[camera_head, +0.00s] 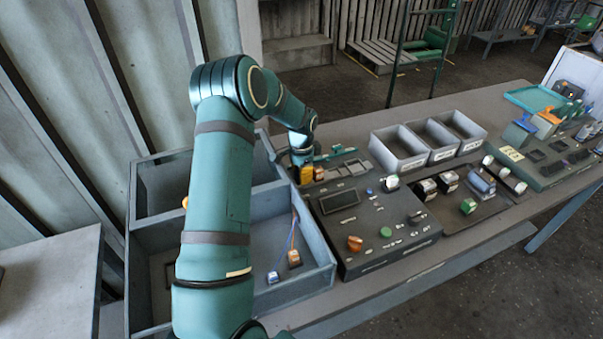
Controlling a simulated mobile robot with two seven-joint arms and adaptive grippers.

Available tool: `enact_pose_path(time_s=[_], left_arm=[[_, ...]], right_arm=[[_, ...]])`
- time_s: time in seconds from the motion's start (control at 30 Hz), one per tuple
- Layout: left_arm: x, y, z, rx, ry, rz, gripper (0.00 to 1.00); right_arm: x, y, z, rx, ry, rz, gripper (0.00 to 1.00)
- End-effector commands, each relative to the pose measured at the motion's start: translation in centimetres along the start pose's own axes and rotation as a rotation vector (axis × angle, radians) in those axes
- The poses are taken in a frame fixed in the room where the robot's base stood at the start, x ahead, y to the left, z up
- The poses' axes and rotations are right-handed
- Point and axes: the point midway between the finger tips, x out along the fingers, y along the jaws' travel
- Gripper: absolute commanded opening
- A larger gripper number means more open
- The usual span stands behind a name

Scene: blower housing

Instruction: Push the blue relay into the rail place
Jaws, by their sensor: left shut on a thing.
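My left arm reaches in from the front left, and my left gripper (304,166) is small and far off, low at the back left of the dark control panel. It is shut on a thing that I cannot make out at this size. Small orange-yellow blocks (307,175) stand right by its fingertips; I cannot tell whether they touch. A dark rail-like strip with teal parts (340,152) lies just right of the gripper. I cannot pick out the blue relay or the rail place for certain. My right gripper is not in view.
A grey divided bin (323,262) at the left holds blue and orange plugs (293,258) on cables. The dark control panel (375,258) has knobs and a screen. Three grey trays (404,166) stand behind, with several modules (448,181) to the right. Free table edge shows in front.

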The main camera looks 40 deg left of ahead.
Motion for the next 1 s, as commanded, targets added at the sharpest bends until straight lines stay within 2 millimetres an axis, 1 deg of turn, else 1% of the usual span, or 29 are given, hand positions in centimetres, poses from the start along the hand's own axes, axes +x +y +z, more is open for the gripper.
enact_pose_path(time_s=[0.53, 0.57, 0.6, 0.63, 0.9, 1.0], left_arm=[[0.6, 0.0, 0.01, 0.0, 0.0, 0.0, 0.08], [0.57, -0.01, 0.01, 0.0, 0.0, 0.0, 0.39], [0.54, -0.01, 0.0, 0.0, 0.0, 0.0, 0.53], [0.53, -0.01, 0.01, 0.0, 0.0, 0.0, 0.61], [0.53, 0.01, 0.01, 0.0, 0.0, 0.0, 0.61], [0.21, -0.01, -0.01, 0.0, 0.0, 0.0, 0.61]], right_arm=[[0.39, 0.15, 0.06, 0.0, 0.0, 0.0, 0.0], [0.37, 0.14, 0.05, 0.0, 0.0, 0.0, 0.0], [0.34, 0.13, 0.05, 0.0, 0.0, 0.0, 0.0], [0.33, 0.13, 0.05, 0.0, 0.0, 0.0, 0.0], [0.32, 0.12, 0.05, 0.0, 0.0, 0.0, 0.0], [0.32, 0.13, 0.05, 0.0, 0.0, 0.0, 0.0]])
